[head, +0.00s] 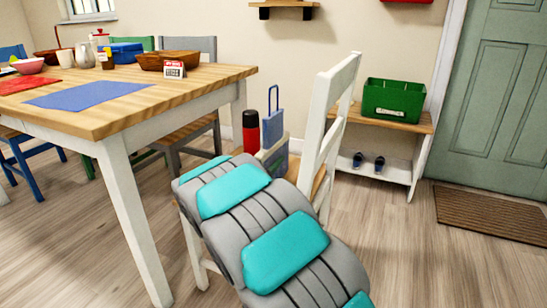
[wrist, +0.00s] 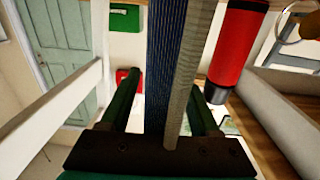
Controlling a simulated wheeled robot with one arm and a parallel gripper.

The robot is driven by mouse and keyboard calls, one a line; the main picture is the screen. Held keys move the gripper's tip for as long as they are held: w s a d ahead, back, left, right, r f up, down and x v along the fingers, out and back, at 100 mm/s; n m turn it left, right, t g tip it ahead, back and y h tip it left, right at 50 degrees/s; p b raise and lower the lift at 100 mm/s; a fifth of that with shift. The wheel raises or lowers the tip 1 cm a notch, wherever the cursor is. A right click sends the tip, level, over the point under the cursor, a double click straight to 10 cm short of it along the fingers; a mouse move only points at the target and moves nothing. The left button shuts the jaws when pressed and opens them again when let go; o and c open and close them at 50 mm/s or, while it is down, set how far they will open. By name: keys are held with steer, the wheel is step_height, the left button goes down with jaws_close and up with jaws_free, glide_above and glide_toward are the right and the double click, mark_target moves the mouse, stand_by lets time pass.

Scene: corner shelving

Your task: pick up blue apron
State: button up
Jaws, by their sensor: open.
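The blue apron (head: 272,130) stands upright in the head view, with its strap loop on top, at a grey container (head: 279,163) on the white chair's seat. In the wrist view a dark blue woven strip, which looks like the apron (wrist: 163,65), runs edge-on between the two green fingers of my gripper (wrist: 165,90). A grey strip (wrist: 190,60) runs close beside it, also between the fingers. My gripper is open, its fingers on either side of the strips; contact cannot be told. In the head view my arm hides my gripper and part of the container.
A red bottle (head: 250,130) stands just left of the apron; it is close on the right in the wrist view (wrist: 238,45). The white chair back (head: 330,115) rises to the right. The wooden table (head: 110,115) is at left. A bench (head: 410,122) holds a green crate (head: 393,99).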

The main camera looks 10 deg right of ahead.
steer(key=shift+c, duration=0.2)
jaws_close()
stand_by(0.5)
